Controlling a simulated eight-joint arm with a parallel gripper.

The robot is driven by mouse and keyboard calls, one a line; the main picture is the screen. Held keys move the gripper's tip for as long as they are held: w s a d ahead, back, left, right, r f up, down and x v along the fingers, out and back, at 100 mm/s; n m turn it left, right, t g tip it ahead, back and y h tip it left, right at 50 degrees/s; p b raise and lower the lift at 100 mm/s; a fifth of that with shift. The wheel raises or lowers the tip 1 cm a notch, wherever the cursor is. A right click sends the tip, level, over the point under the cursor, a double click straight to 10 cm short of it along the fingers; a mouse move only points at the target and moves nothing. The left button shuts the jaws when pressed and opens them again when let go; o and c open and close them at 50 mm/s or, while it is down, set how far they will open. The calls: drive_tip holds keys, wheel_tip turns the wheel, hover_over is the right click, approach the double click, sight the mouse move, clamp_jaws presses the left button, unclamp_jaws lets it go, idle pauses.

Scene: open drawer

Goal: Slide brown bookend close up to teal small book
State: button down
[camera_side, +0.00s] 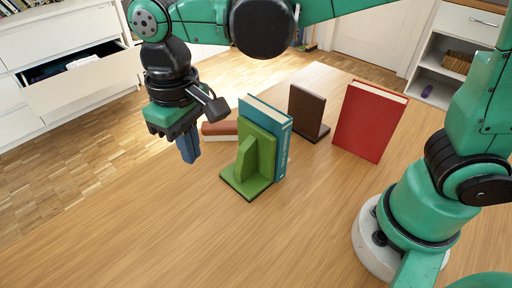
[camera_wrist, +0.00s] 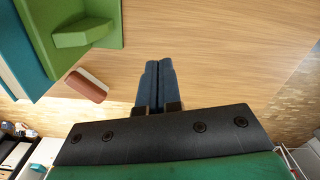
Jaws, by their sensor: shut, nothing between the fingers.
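The teal small book (camera_side: 268,121) stands upright on the wooden table, against the back of a green bookend (camera_side: 254,163). The brown bookend (camera_side: 307,113) stands upright behind and to the right of the teal book in the side view, with a gap between them. My gripper (camera_side: 189,152) is shut and empty, pointing down above the table to the left of the green bookend. In the wrist view its blue fingers (camera_wrist: 157,82) are together over bare table. The teal book's edge (camera_wrist: 21,47) and the green bookend (camera_wrist: 80,27) show at upper left there; the brown bookend does not show.
A red book (camera_side: 369,120) stands upright to the right of the brown bookend. The front of the table is clear. An open drawer (camera_side: 84,83) is at far left.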

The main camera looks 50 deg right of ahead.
sight(312, 109)
wheel_tip(312, 109, up, 5)
drive_tip(key=w+d+m, duration=0.3)
drive_tip(key=d+m, duration=0.2)
drive_tip(key=d, duration=0.3)
drive_tip(key=w+d+m, duration=0.3)
drive_tip(key=d+m, duration=0.1)
drive_tip(key=d, duration=0.5)
drive_tip(key=s+d+m, duration=0.3)
drive_tip(key=d+m, duration=0.3)
drive_tip(key=d, duration=0.5)
drive_tip(key=s+d+m, duration=0.4)
drive_tip(key=d+m, duration=0.2)
drive_tip(key=d, duration=0.5)
drive_tip(key=f, duration=1.5)
drive_tip(key=shift+w+f, duration=0.15)
drive_tip(key=shift+w, duration=0.1)
drive_tip(key=a, duration=0.3)
drive_tip(key=shift+a, duration=0.5)
